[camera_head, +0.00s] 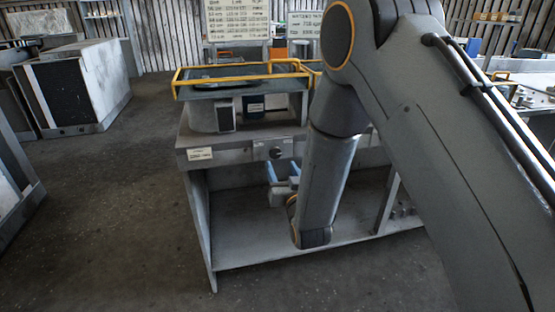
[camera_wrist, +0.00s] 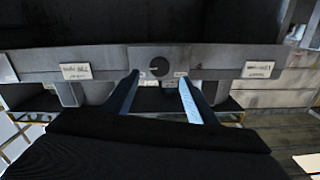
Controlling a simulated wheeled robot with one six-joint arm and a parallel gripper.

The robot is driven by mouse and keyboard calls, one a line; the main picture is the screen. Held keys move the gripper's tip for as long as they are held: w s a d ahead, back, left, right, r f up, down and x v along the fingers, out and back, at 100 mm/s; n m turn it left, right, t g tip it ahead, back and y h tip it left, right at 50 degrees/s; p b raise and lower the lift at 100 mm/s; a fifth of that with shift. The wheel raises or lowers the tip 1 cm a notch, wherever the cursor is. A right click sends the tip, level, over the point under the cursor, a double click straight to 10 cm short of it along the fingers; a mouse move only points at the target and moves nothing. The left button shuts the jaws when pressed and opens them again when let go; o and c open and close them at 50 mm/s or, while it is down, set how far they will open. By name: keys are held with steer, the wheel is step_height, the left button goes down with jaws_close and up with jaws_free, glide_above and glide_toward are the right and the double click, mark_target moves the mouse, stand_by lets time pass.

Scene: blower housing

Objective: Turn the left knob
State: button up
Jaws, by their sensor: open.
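A dark round knob (camera_head: 275,152) sits on the grey front panel of the workbench, left of my arm in the head view. In the wrist view the knob (camera_wrist: 159,67) shows a light pointer mark on its face and lies between my fingertips in the picture. My gripper (camera_head: 283,174) has blue fingers and is just below the knob in the head view. It also shows in the wrist view (camera_wrist: 159,80), open, with nothing between the fingers. I cannot tell the exact gap to the knob. My arm hides part of the panel to the right, so another knob cannot be seen.
A white label (camera_head: 200,153) is on the panel left of the knob. A blower housing (camera_head: 208,113) and a yellow rail (camera_head: 235,68) are above the benchtop. The lower shelf (camera_head: 245,240) is mostly bare. Open floor (camera_head: 110,210) lies to the left.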

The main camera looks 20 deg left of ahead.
mark_target(276, 155)
steer(key=x, duration=0.7)
steer(key=shift+d+p, duration=0.1)
steer(key=shift+p, duration=0.25)
steer(key=shift+c, duration=0.3)
steer(key=c, duration=1)
